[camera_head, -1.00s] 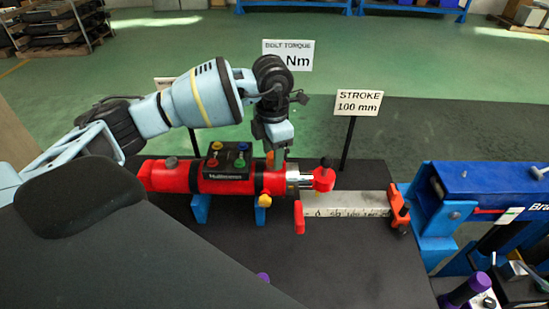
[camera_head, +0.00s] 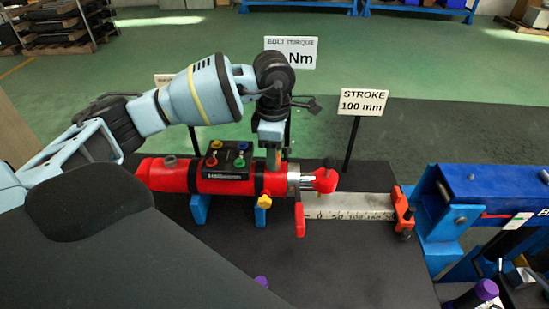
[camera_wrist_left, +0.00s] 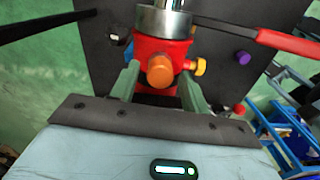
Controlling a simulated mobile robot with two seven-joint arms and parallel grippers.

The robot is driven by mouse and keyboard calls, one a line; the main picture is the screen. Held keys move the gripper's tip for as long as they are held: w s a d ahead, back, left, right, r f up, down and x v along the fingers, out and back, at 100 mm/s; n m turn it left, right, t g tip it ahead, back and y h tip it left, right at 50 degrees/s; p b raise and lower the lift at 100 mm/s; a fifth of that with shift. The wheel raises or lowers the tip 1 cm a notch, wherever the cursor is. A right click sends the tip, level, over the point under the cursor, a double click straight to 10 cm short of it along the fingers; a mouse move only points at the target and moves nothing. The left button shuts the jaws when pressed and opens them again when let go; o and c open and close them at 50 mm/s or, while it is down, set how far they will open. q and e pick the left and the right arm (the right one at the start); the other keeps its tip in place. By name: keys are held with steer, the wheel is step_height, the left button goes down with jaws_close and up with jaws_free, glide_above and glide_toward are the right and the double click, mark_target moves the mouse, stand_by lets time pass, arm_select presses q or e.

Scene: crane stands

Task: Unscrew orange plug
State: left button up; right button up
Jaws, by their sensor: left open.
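The orange plug (camera_wrist_left: 160,72) sits on the red cylinder (camera_head: 223,180), which lies horizontally on blue supports. In the wrist view the plug appears as a round orange cap in front of the cylinder's silver collar (camera_wrist_left: 163,22). My left gripper (camera_wrist_left: 160,80) is open, with one finger on each side of the plug; I cannot tell whether they touch it. In the head view my left gripper (camera_head: 273,160) points down at the cylinder's right part, largely hiding the plug. My right gripper is not in view.
A black box with coloured knobs (camera_head: 228,155) sits on the cylinder left of my gripper. A yellow knob (camera_head: 264,201) sticks out in front. A stroke scale (camera_head: 345,206) lies to the right, with a "STROKE 100 mm" sign (camera_head: 363,102) behind. A blue press (camera_head: 480,190) stands farther right.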

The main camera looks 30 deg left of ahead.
arm_select(q)
steer(key=m, duration=0.3)
steer(key=shift+f+b, duration=0.15)
steer(key=shift+b, duration=0.25)
steer(key=shift+m, duration=1)
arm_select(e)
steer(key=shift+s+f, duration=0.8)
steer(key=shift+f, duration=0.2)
arm_select(q)
steer(key=shift+r, duration=0.2)
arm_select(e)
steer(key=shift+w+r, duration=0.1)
arm_select(q)
jaws_close()
steer(key=shift+r, duration=0.1)
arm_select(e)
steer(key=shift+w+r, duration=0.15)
